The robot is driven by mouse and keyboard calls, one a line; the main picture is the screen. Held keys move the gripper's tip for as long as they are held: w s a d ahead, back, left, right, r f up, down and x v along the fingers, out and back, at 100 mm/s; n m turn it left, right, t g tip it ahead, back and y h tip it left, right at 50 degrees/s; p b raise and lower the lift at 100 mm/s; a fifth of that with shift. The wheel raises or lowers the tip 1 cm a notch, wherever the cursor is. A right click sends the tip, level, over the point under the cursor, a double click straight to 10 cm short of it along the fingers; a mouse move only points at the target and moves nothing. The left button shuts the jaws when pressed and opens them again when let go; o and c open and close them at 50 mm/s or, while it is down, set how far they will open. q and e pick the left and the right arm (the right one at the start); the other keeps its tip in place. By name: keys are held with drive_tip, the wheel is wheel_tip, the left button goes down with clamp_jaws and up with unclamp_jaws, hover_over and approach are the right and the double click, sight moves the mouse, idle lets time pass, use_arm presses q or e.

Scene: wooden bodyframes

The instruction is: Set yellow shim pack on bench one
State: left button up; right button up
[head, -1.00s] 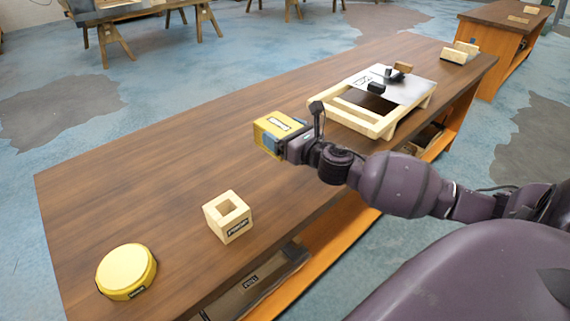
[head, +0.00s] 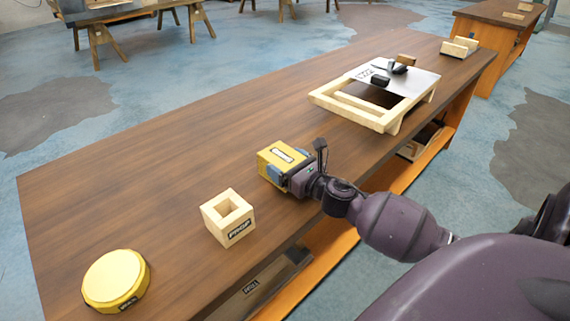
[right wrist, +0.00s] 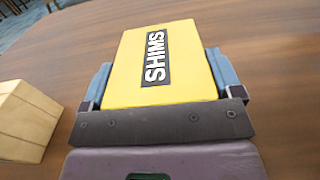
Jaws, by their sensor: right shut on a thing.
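The yellow shim pack (head: 280,158) is a yellow block with a dark label. In the right wrist view its label reads SHIMS (right wrist: 165,65). My right gripper (head: 277,170) is shut on it, with blue fingers on both sides of the pack. The pack is at or just above the brown wooden bench top (head: 170,150), near its front edge; I cannot tell whether it touches the wood. My left gripper is not in view.
A wooden block with a square hole (head: 229,218) stands left of the pack, and a round yellow disc (head: 116,280) lies farther left. A wooden frame with a metal plate (head: 375,95) lies at the back right. The bench top behind the pack is clear.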

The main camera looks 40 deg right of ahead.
drive_tip(key=o, duration=0.9)
drive_tip(key=shift+r, duration=0.15)
drive_tip(key=s, duration=0.8)
drive_tip(key=s+d, duration=0.1)
drive_tip(key=s, duration=0.3)
drive_tip(key=shift+s, duration=0.1)
